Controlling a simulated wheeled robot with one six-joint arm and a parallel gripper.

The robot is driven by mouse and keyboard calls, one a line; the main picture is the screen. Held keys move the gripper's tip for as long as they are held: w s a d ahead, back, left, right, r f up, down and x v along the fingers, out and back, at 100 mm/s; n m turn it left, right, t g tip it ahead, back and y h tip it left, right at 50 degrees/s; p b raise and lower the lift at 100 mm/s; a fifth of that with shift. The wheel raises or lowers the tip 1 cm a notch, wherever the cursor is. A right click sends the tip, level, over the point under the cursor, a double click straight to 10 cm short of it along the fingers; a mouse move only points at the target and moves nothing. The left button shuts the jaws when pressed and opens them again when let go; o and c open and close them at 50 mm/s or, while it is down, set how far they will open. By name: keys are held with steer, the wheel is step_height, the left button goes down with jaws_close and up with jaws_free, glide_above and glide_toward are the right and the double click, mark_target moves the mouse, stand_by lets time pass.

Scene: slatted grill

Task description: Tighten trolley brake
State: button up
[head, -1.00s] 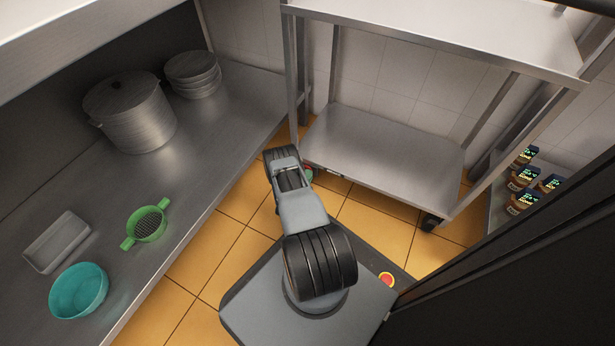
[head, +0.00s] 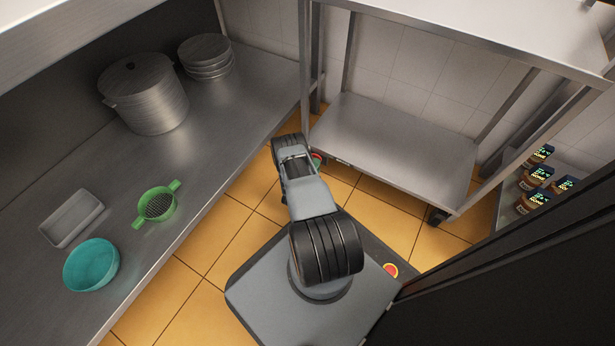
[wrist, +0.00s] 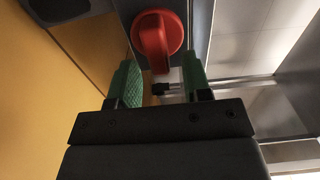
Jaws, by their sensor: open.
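The steel trolley (head: 395,150) stands ahead in the head view, with a lower shelf and a black castor (head: 437,215) at its near right corner. In the wrist view, a red brake knob (wrist: 156,38) with a raised grip sits on a grey surface just beyond my gripper (wrist: 158,64). My gripper is open, its two green-padded fingers apart with the lower part of the knob lined up between them. I cannot tell whether they touch it. In the head view, my arm mostly hides the gripper; a bit of green and red shows by the trolley's near left corner.
A steel counter (head: 200,140) on the left holds a large pot (head: 145,98), stacked plates (head: 206,57), a green strainer (head: 157,205), a teal bowl (head: 91,265) and a metal tray (head: 71,218). Several labelled jars (head: 536,177) stand at right.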

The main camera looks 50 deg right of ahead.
steer(key=p+v, duration=0.3)
steer(key=v, duration=0.9)
steer(key=shift+a+p, duration=0.4)
steer(key=shift+s, duration=0.1)
